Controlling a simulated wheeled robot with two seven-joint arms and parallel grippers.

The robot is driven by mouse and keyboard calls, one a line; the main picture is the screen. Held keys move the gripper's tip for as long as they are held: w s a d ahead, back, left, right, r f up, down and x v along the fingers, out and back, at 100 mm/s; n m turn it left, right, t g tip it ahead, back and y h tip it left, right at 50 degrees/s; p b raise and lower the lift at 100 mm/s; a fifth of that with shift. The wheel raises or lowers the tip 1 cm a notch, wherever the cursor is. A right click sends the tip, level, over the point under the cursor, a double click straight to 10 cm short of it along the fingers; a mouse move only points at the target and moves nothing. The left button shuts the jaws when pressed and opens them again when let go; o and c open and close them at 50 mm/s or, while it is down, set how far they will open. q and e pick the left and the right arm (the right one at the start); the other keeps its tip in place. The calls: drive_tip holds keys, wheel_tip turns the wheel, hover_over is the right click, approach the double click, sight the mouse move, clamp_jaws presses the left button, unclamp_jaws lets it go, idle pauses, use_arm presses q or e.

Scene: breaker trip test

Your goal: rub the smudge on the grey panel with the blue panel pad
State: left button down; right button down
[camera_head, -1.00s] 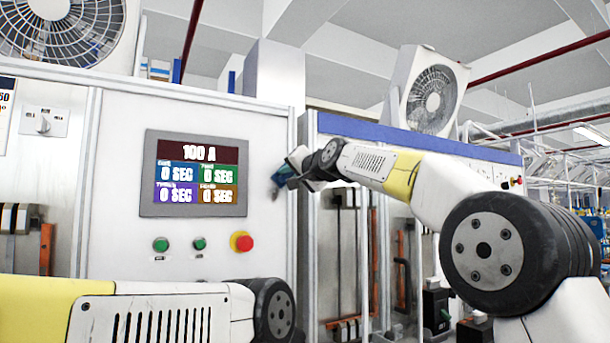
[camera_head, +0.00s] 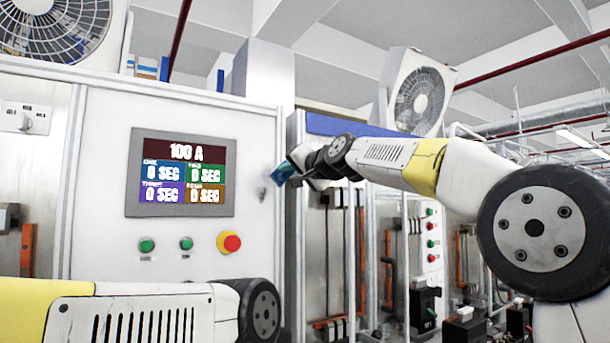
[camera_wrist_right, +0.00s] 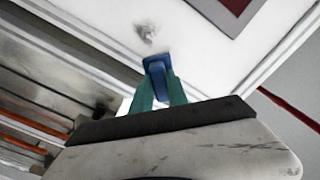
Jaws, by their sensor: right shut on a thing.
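My right gripper (camera_head: 297,167) is shut on the blue panel pad (camera_head: 281,173), close to the right edge of the light grey panel (camera_head: 108,230). In the right wrist view, its teal fingers hold the pad (camera_wrist_right: 155,66). The smudge (camera_wrist_right: 146,33) is a grey blotch on the panel, just beyond the pad in that view. The pad does not cover the smudge, and I cannot tell whether it touches the panel.
The panel carries a display (camera_head: 182,175), two green buttons (camera_head: 147,245) and a red button (camera_head: 229,242). A framed open bay (camera_head: 330,250) with rods stands right of the panel. Fans (camera_head: 418,92) sit on top of the cabinets.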

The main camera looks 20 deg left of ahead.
drive_tip(key=shift+v, duration=1)
drive_tip(key=shift+v, duration=1.5)
drive_tip(key=shift+s+a, duration=0.1)
drive_tip(key=s+a+f, duration=0.4)
drive_tip(key=a, duration=0.1)
drive_tip(key=x, duration=0.6)
drive_tip(key=shift+s+a+f, duration=0.15)
drive_tip(key=shift+s+f, duration=0.05)
drive_tip(key=shift+f, duration=0.1)
drive_tip(key=shift+x, duration=1.05)
